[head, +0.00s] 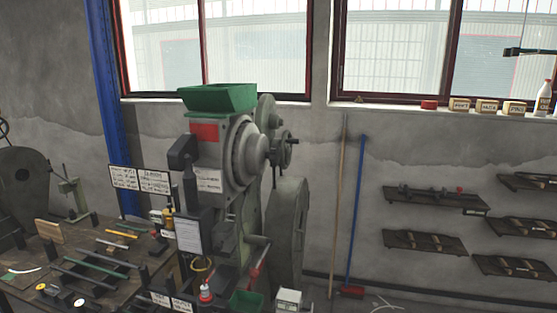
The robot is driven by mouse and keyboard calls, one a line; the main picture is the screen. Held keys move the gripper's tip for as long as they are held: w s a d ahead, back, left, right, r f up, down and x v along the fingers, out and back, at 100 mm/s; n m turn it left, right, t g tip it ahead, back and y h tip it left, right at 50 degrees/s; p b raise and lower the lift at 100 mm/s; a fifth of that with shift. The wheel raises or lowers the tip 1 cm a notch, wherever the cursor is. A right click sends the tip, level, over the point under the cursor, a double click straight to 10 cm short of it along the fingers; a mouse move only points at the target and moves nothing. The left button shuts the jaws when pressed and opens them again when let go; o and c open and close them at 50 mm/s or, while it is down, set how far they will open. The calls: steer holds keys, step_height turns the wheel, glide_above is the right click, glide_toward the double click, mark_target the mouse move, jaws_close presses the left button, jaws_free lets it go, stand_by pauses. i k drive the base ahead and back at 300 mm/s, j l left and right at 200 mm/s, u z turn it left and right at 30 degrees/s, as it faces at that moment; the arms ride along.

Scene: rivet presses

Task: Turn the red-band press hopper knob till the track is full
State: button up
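The press with the red band (204,132) stands left of centre, against the grey wall. A green hopper (217,97) sits open on its top; its contents are hidden. A round grey housing (247,152) is on the press's right side, with a small dark handwheel (285,152) beyond it. I cannot tell which part is the hopper knob. A dark angled part (183,153) runs down the front; I cannot tell whether it is the track or how full it is. My gripper is not in view.
A workbench (20,294) with tools and signs stands left. A green bin (245,301) and a white box (289,300) are at the press's foot. A blue-handled broom (355,215) leans on the wall. Small shelves (425,243) hang right.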

mark_target(274, 155)
steer(key=i+l+z, duration=0.1)
steer(key=i+l, duration=0.2)
steer(key=i, duration=0.5)
steer(key=i+l+z, duration=0.15)
steer(key=i, duration=0.7)
steer(key=i+l+z, duration=0.1)
steer(key=i, duration=0.75)
